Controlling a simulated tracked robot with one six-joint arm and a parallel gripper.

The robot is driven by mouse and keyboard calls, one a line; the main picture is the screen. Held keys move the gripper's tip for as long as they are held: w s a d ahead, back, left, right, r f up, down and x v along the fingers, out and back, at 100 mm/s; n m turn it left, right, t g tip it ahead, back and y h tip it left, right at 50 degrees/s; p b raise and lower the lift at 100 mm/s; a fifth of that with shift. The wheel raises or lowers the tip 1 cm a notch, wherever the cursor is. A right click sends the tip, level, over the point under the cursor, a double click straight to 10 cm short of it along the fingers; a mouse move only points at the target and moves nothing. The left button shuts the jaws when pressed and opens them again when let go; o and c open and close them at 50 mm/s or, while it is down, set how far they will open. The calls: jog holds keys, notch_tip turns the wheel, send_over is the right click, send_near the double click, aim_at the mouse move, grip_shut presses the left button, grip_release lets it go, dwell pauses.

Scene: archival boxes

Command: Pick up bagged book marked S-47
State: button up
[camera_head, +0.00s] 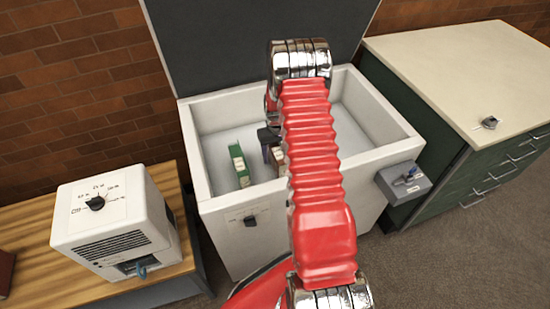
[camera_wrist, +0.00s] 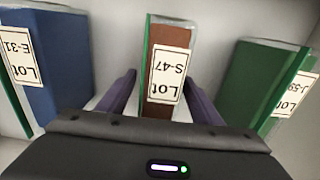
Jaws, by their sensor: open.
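The bagged book marked S-47 (camera_wrist: 158,104) is brown with a green edge strip and a white tag reading upside down in the wrist view. My gripper (camera_wrist: 161,82) is open, with one purple finger on each side of this book, and it is not closed on it. In the head view my gripper (camera_head: 268,137) hangs low inside a white open chest, and a brown-and-white bit of a book (camera_head: 279,154) shows beside it, mostly hidden by my red arm.
A blue book tagged E-31 (camera_wrist: 62,65) stands left in the wrist view, and a green book tagged J-59 (camera_wrist: 262,80) stands right. The white chest (camera_head: 193,150) has raised walls and an open dark lid (camera_head: 215,45). A green book (camera_head: 239,165) also shows in the head view.

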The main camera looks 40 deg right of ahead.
dwell(0.4)
grip_shut()
dwell(0.6)
